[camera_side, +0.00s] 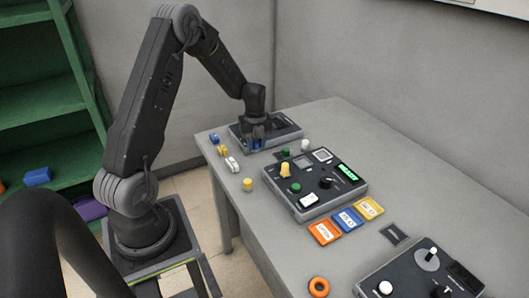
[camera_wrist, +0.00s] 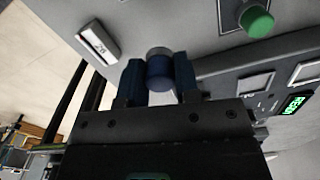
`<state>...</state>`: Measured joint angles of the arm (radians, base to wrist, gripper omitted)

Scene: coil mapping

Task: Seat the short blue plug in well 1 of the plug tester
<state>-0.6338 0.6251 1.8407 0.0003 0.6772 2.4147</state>
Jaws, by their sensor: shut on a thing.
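My gripper (camera_wrist: 160,78) is shut on a short blue plug (camera_wrist: 159,72) with a grey end, held between its two dark blue fingers. In the side view my gripper (camera_side: 257,146) is low, by the front edge of the dark device (camera_side: 290,131) at the back of the table; the held plug cannot be made out there. A grey device with a lit green display (camera_side: 347,172) stands nearer the camera, and its panel shows at the right in the wrist view (camera_wrist: 262,88). I cannot tell which device is the plug tester or pick out well 1.
A green piece (camera_wrist: 256,20) stands near the panel edge in the wrist view. A white labelled block (camera_wrist: 98,42) lies to its left. Small blue (camera_side: 213,138) and yellow (camera_side: 247,184) pieces lie along the table's left edge. Coloured cards (camera_side: 347,218) lie in front of the display device.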

